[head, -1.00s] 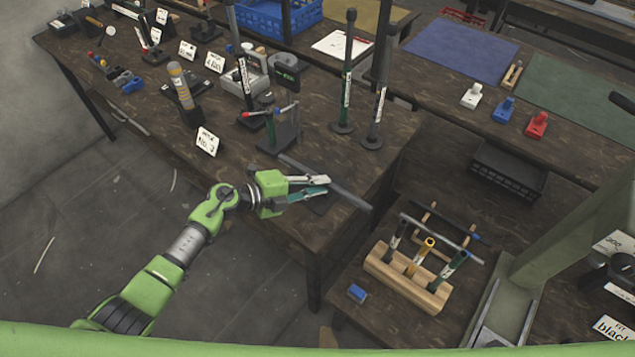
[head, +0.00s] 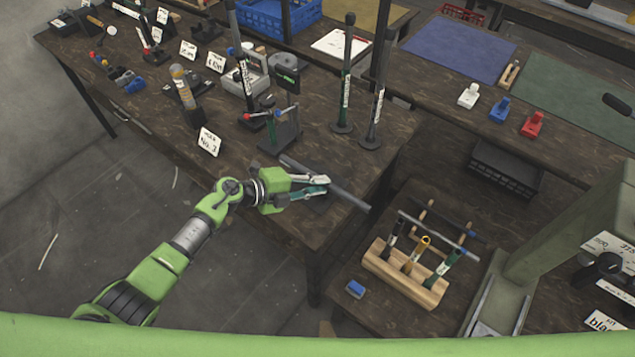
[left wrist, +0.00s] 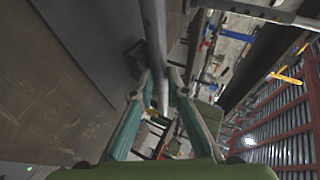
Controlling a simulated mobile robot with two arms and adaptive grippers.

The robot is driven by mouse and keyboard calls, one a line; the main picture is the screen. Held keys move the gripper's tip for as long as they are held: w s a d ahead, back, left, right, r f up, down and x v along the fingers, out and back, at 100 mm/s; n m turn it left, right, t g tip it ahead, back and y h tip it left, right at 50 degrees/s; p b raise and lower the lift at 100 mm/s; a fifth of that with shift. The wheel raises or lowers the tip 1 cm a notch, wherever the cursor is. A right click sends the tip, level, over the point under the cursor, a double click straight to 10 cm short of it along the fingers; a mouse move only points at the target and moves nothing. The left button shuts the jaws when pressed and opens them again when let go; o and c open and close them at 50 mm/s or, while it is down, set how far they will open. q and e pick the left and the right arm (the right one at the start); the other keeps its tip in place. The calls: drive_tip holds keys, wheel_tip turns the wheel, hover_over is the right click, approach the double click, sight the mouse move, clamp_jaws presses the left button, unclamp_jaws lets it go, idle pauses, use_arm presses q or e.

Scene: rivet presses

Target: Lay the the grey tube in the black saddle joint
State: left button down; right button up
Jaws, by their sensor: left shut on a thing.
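My left gripper (head: 326,186) is shut on the tube. In the left wrist view the tube (left wrist: 154,30) runs between the fingers of the gripper (left wrist: 160,82). A dark piece (head: 318,206) shows under the tube beside the fingers; I cannot tell if they touch. I cannot clearly make out the black saddle joint; a dark part (head: 607,265) stands by the press at the right, above a partly cut sign. My right gripper is not in view.
White (head: 468,96), blue (head: 499,110) and red (head: 533,124) joints stand on the back right table. A wooden tool block (head: 405,278) stands on the lower table at the right. A small stand (head: 283,125) and upright posts (head: 345,80) rise behind the tube.

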use_arm(q)
drive_tip(key=shift+s+f+p, duration=0.15)
drive_tip(key=shift+f+p, duration=0.2)
drive_tip(key=shift+f, duration=0.05)
drive_tip(key=shift+a, duration=0.1)
idle(0.4)
drive_tip(key=shift+b, duration=1.15)
drive_tip(key=shift+r+m+t+h+b, duration=0.3)
drive_tip(key=shift+t+h+b, duration=0.5)
drive_tip(key=shift+b, duration=1.9)
drive_tip(key=shift+f+b, duration=0.25)
drive_tip(key=shift+b, duration=0.05)
drive_tip(key=shift+r, duration=0.1)
drive_tip(key=shift+r+p, duration=0.1)
drive_tip(key=shift+p, duration=0.3)
